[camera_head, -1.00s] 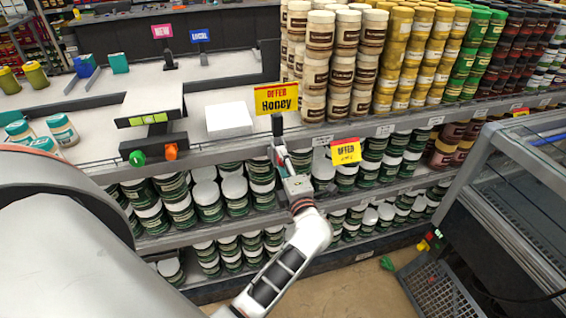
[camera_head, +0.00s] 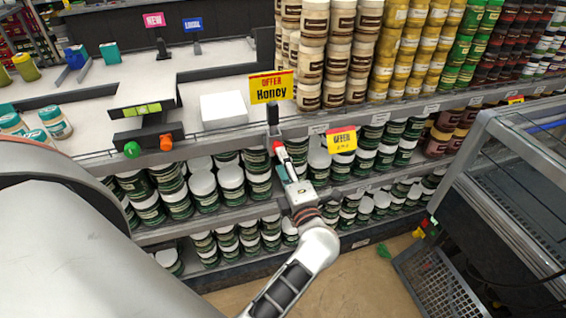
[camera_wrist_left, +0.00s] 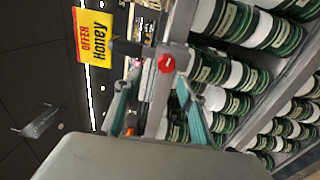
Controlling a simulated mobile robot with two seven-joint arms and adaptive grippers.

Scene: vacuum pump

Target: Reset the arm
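My left gripper (camera_head: 284,162) is in the middle of the head view, in front of the shelf edge just below the yellow and red "Offer Honey" sign (camera_head: 271,87). In the left wrist view its two teal-padded fingers (camera_wrist_left: 155,108) stand apart with nothing held between them. The sign (camera_wrist_left: 94,40) is up and left of the fingers there. A red round part (camera_wrist_left: 166,63) shows beyond the fingers, by the shelf rail. I cannot tell whether the gripper touches the rail. My right gripper is not in view.
Shelves of green jars with white lids (camera_head: 232,185) are close behind the gripper. Stacked jars (camera_head: 342,55) stand above right. A white box (camera_head: 224,110) sits on the counter. A dark cabinet (camera_head: 510,200) and a grey basket (camera_head: 437,282) are at the right. Bare floor shows below the shelves.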

